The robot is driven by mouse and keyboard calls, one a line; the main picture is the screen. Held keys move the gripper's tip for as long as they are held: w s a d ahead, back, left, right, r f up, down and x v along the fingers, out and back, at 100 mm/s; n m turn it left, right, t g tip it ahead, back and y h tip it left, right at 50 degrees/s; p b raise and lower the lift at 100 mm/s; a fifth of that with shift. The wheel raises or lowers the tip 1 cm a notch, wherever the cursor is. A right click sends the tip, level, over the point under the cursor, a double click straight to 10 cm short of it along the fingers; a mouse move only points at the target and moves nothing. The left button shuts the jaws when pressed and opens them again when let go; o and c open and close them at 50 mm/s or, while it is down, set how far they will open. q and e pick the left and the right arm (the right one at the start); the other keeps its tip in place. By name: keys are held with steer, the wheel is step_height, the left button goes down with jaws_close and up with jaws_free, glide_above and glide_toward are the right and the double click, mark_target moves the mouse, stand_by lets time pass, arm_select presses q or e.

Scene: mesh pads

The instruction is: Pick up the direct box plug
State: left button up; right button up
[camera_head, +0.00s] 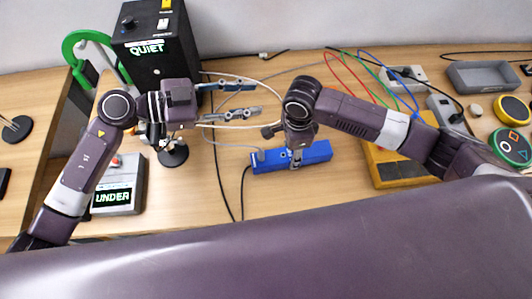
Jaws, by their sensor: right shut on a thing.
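A blue box (318,154), which looks like the direct box, lies on the wooden table in the middle. My right gripper (296,160) points down at its near top side, with its fingers close together. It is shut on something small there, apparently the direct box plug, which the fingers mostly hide. I cannot tell whether the plug is in the box or clear of it.
A black speaker-like box (150,50) reading QUIET stands at the back left. A grey unit (120,185) reading UNDER is below it. A yellow device (385,165) with coloured wires is right of the blue box. Cables cross the table. A grey tray (485,76) lies back right.

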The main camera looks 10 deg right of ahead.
arm_select(q)
steer(key=w+r+n+t+h, duration=0.2)
steer(key=w+r+t, duration=0.2)
steer(key=r, duration=0.4)
steer(key=w+r+n+t+h, duration=0.2)
steer(key=w+r+t, duration=0.2)
steer(key=r, duration=0.4)
steer(key=w+a+r+n+t+y, duration=0.2)
steer(key=w+r+n+t+y, duration=0.1)
steer(key=w+n+t, duration=0.15)
steer(key=m+g+y, duration=0.4)
steer(key=g+y, duration=0.8)
steer(key=g, duration=0.1)
glide_toward(259, 152)
steer(key=x, duration=0.5)
steer(key=shift+s+d+f, duration=0.1)
steer(key=shift+d+f, duration=0.1)
steer(key=shift+d, duration=0.3)
steer(key=shift+a+x, duration=0.15)
steer(key=shift+x, duration=1.3)
steer(key=shift+a+x, duration=0.2)
steer(key=shift+x, duration=1.2)
steer(key=shift+f, duration=0.1)
jaws_close()
